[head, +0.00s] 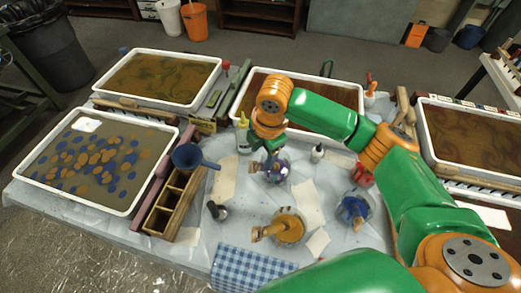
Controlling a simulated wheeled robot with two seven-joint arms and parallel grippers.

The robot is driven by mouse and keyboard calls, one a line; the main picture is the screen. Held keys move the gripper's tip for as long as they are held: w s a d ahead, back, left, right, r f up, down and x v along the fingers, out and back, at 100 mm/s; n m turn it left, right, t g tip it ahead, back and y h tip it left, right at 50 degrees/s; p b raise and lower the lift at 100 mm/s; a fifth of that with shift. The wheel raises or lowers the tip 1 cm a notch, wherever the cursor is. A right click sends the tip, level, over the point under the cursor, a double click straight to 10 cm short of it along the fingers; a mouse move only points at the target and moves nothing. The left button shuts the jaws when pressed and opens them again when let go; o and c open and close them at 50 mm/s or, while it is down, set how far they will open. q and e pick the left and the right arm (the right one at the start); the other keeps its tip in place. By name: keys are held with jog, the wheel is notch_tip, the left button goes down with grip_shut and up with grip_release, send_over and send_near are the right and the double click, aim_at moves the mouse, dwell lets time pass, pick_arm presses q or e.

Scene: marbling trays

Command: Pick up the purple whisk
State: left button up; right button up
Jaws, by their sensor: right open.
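The purple whisk (257,167) lies with its pale handle over the left rim of a small clear bowl of purple paint (277,171), near the middle of the table. Its far end is in the bowl and is hard to make out. My right gripper (270,158), at the end of the green and orange arm, points down right above the whisk and bowl. It is open, and its fingers partly cover the whisk. I cannot tell whether they touch it. My left gripper is not in view.
An orange paint bowl (290,228) and a blue paint bowl (354,208) stand nearer, with tools in them. A white bottle (243,135) is close left of the gripper, a small bottle (317,153) right. A wooden divided box (163,212) stands left. Large white-rimmed trays (38,150) surround the work area.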

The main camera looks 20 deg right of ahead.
aim_at(261, 164)
jog(key=shift+f, duration=0.25)
jog(key=shift+s+a+f+p, duration=0.1)
jog(key=shift+s+f+p, duration=0.15)
jog(key=shift+f, duration=0.25)
jog(key=shift+s+f+p, duration=0.15)
jog(key=shift+f+p, duration=0.1)
jog(key=shift+f, duration=0.2)
jog(key=f, duration=0.2)
jog(key=w+f, duration=0.1)
jog(key=f, duration=0.1)
jog(key=shift+w, duration=0.15)
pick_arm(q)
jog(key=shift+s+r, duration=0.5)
pick_arm(e)
jog(key=shift+a+r, duration=0.1)
grip_shut()
